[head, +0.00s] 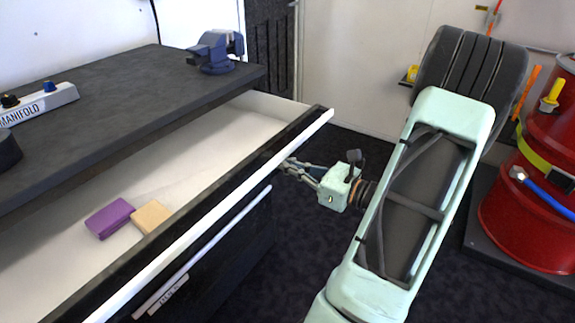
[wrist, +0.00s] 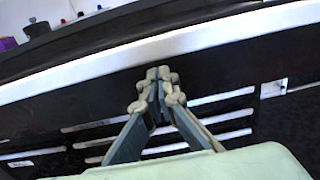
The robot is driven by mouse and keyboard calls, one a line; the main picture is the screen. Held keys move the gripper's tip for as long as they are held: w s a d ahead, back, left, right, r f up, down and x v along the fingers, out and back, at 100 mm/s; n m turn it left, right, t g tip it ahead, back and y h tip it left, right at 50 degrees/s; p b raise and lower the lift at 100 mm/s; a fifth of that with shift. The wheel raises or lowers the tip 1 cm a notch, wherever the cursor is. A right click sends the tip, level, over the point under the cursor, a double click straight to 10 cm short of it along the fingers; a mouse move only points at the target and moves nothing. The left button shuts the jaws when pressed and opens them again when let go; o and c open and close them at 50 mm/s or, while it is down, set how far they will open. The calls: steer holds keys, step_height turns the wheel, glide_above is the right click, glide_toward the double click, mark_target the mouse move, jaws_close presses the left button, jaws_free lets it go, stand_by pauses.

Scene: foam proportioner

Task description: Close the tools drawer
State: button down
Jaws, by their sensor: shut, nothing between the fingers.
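An open top drawer (head: 225,128) with a white inside and a black front with a white edge is pulled out from under the dark worktop. Its own label is not readable, so I cannot tell its name from it. In the wrist view its black front (wrist: 225,60) with the white edge crosses the picture. My gripper (head: 284,163) is shut and empty, its tips at the outer face of this front, right of its middle. In the wrist view my gripper (wrist: 158,76) has its fingertips together against the dark front; whether they touch it I cannot tell.
A purple block (head: 110,218) and a tan block (head: 151,216) lie in the drawer. A shut lower drawer (head: 205,248) is below. A blue vise (head: 215,52) and a manifold (head: 40,103) stand on the worktop. Red drums (head: 535,205) stand at right. Dark floor between is clear.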

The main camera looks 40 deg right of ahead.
mark_target(216, 147)
steer(key=shift+w, duration=0.1)
steer(key=p+x, duration=0.1)
steer(key=x, duration=2.3)
steer(key=shift+w+a+f, duration=0.1)
steer(key=shift+w, duration=0.15)
